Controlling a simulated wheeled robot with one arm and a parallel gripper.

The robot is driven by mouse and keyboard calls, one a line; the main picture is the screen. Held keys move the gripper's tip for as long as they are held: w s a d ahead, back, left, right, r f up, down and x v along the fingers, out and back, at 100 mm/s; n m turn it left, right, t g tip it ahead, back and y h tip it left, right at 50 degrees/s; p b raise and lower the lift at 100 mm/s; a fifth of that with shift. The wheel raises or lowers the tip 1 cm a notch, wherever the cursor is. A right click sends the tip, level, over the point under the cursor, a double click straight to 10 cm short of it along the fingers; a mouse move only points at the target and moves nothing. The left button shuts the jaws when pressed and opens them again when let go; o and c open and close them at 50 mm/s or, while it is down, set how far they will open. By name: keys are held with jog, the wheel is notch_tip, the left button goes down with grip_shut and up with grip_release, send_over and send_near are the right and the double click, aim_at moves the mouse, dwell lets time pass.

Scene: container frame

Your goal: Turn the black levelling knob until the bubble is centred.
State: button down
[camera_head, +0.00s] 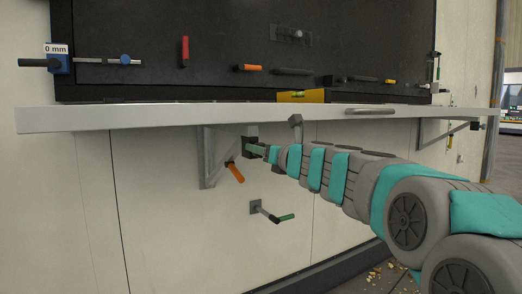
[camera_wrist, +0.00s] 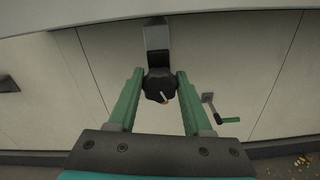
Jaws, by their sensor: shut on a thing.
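The black levelling knob (camera_wrist: 159,86) sits under the shelf on a grey mount, and a pale mark with an orange tip shows on its face in the wrist view. My gripper (camera_wrist: 158,92) has its two green fingers shut on the knob, one at each side. In the head view my gripper (camera_head: 257,149) reaches the knob's place below the shelf (camera_head: 210,113). A yellow spirit level (camera_head: 300,96) lies on the shelf at the back. Its vial is too small to tell where the bubble is.
An orange-handled lever (camera_head: 235,173) hangs left of my gripper by a bracket (camera_head: 208,160). A green-handled crank (camera_head: 283,217) sticks out of the wall below. Another grey knob (camera_head: 296,121) hangs under the shelf to the right. The lower left wall is clear.

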jog(key=shift+a+r+n, duration=0.1)
jog(key=shift+n, duration=0.2)
jog(key=shift+s+n+p, duration=0.1)
jog(key=shift+n+p, duration=0.45)
jog(key=shift+n, duration=0.35)
jog(key=n, duration=0.4)
jog(key=shift+f+b, duration=0.25)
jog(key=shift+b, duration=0.15)
jog(key=n+b, duration=0.1)
jog(key=n, duration=0.3)
jog(key=n+b, duration=0.2)
jog(key=n, duration=0.1)
jog(key=shift+f+n, duration=0.1)
jog(key=shift+n, duration=0.2)
jog(key=n+b, duration=0.2)
jog(key=n, duration=0.1)
jog(key=shift+n+b, duration=0.3)
jog(key=n+b, duration=0.2)
jog(key=n, duration=0.1)
jog(key=n+b, duration=0.1)
jog(key=shift+a+f+n+b, duration=0.1)
jog(key=shift+f+n+b, duration=0.2)
jog(key=shift+b, duration=0.1)
jog(key=n+b, duration=0.4)
jog(key=shift+n, duration=0.4)
jog(key=shift+r+n+b, duration=0.15)
jog(key=shift+n+b, duration=0.25)
jog(key=shift+b, duration=0.1)
